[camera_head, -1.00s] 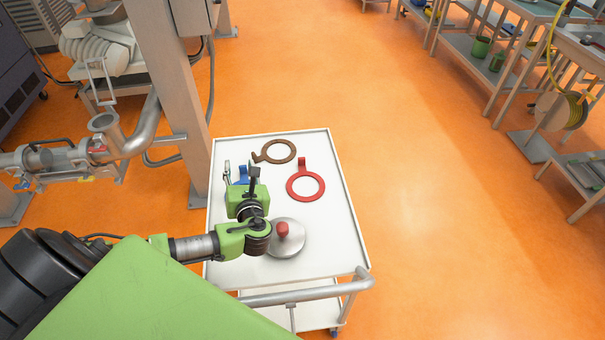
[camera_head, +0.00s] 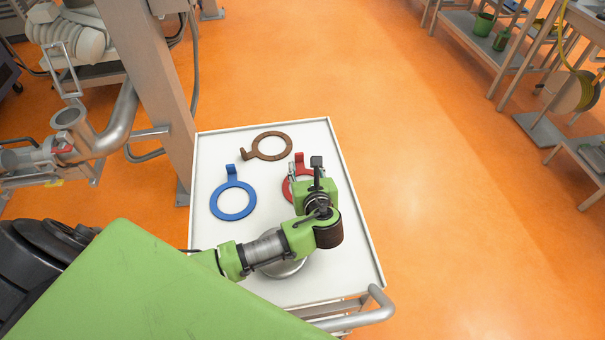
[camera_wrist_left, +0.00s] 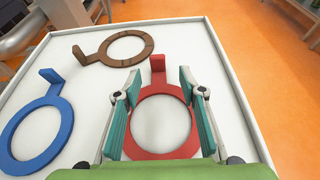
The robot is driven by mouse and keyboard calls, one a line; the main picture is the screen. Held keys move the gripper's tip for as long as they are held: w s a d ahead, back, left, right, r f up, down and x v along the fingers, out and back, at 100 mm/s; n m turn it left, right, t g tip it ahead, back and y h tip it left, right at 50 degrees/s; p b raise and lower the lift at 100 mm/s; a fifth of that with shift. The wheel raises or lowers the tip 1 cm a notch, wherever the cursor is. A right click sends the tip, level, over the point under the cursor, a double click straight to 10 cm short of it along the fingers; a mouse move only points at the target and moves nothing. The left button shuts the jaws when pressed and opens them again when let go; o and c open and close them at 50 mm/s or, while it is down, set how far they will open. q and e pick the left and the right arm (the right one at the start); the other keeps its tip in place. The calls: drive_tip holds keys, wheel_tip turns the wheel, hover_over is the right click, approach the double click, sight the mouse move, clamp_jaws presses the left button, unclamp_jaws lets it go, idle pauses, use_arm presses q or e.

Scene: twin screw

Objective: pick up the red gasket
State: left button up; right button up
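The red gasket (camera_head: 288,190) lies flat on the white cart top, mostly hidden behind my left gripper in the head view. In the left wrist view the red gasket (camera_wrist_left: 157,92) shows as a ring with an upright tab at its far side. My left gripper (camera_head: 304,177) is over the red gasket. In the left wrist view the left gripper's fingers (camera_wrist_left: 157,82) are open, one on each side of the ring and tab, with nothing held. Whether they touch the ring cannot be told. My right gripper is not in view.
A blue gasket (camera_head: 233,201) and a brown gasket (camera_head: 271,147) lie on the white cart (camera_head: 207,151). A round metal lid (camera_head: 287,268) sits partly hidden under my left arm. A grey post stands at the cart's left.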

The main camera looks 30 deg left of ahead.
sight(299, 158)
use_arm(q)
drive_tip(key=x, duration=0.3)
drive_tip(key=shift+w+a, duration=0.15)
drive_tip(key=shift+a, duration=0.2)
drive_tip(key=shift+x, duration=1.25)
drive_tip(key=shift+w+a+f+p, duration=0.25)
drive_tip(key=shift+w+p, duration=0.05)
clamp_jaws()
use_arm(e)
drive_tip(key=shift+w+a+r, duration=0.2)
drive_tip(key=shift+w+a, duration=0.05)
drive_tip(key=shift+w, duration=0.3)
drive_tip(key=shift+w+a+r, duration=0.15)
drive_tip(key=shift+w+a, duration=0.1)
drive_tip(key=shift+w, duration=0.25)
